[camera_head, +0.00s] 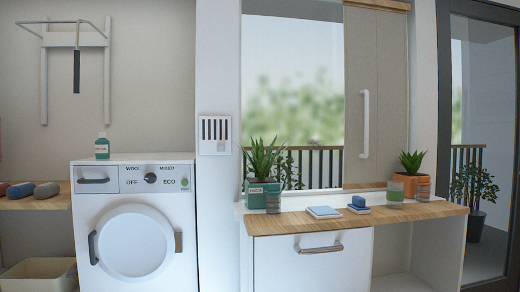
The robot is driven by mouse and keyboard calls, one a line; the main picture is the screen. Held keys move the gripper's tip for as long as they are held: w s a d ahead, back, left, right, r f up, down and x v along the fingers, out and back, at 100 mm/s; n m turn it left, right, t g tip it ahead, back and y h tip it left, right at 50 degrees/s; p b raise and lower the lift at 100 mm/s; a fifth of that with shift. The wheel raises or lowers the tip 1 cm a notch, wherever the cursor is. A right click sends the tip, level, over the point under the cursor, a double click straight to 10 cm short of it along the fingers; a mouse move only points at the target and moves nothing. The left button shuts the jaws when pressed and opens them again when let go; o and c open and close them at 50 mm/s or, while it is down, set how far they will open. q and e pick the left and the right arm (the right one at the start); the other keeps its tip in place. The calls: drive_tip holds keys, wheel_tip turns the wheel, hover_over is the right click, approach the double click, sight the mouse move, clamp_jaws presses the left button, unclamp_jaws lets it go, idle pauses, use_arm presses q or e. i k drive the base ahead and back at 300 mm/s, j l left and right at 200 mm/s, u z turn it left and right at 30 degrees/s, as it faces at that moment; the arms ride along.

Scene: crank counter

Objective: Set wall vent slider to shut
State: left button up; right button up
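The wall vent (214,134) is a small white plate on the narrow white wall section between the washing machine and the window. It has several dark vertical slots in its upper part. A small slider knob (221,146) seems to sit low on the plate, right of its middle; its setting is too small to read. Neither of my grippers shows in the head view.
The washing machine (135,225) stands left of the vent with a green bottle (102,147) on top. A wooden counter (290,222) with plants, cups and a sponge stands at the right, with a drawer handle (318,248) protruding. The space before the vent is clear.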

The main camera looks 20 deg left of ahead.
sight(221, 147)
drive_tip(key=i+j+z, duration=0.2)
drive_tip(key=j, duration=0.25)
drive_tip(key=i+j+z, duration=0.2)
drive_tip(key=j, duration=0.25)
drive_tip(key=i+j+z, duration=0.2)
drive_tip(key=j, duration=0.25)
drive_tip(key=j+z, duration=0.2)
drive_tip(key=j, duration=0.25)
